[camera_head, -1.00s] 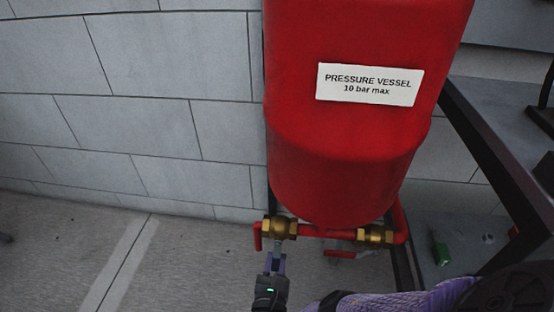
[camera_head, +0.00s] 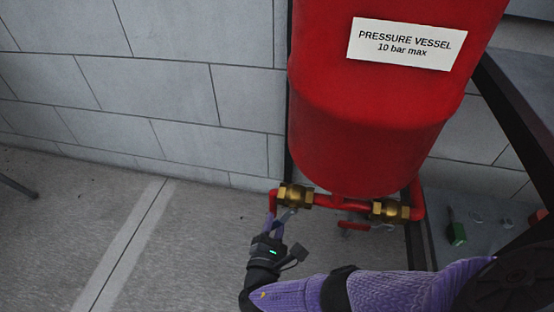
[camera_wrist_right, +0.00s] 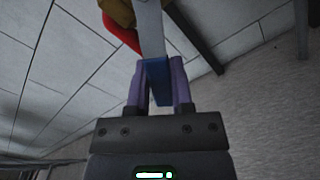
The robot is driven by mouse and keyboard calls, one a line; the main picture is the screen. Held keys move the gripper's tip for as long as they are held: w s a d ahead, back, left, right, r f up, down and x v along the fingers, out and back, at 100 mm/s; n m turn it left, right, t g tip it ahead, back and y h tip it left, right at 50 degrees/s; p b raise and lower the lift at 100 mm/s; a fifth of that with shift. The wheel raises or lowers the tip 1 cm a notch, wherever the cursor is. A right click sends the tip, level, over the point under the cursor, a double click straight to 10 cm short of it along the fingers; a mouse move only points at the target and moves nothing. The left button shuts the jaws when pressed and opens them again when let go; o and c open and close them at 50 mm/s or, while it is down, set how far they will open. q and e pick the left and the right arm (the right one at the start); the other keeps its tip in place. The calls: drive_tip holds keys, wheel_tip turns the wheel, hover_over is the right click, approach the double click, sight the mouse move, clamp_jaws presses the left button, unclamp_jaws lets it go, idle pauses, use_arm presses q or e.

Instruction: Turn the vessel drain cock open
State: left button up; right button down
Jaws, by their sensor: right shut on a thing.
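The red pressure vessel (camera_head: 375,130) stands by the wall, with a red pipe (camera_head: 335,202) under it. On the pipe's left end is a brass cock (camera_head: 294,195) with a grey lever (camera_head: 287,214) pointing down and left. In the right wrist view the lever (camera_wrist_right: 151,32) ends in a blue grip (camera_wrist_right: 158,80). My right gripper (camera_head: 271,226) is shut on this grip, one purple finger on each side in the wrist view (camera_wrist_right: 159,85). A second brass valve (camera_head: 390,210) with a red lever (camera_head: 353,226) sits to the right. My left gripper is out of view.
A grey block wall (camera_head: 170,90) is behind the vessel. A dark frame post (camera_head: 515,105) slants down on the right. A small green item (camera_head: 457,234) lies on a grey surface at right.

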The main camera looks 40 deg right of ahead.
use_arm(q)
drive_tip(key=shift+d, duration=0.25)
use_arm(e)
drive_tip(key=c, duration=0.5)
unclamp_jaws()
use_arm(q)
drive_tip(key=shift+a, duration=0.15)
use_arm(e)
drive_tip(key=shift+a, duration=0.15)
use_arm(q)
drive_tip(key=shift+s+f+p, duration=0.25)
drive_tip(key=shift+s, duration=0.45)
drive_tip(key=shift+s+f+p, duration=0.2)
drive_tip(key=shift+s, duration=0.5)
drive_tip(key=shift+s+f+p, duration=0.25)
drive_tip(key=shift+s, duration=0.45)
use_arm(e)
drive_tip(key=v, duration=0.9)
drive_tip(key=shift+s+a, duration=0.25)
drive_tip(key=shift+s, duration=0.05)
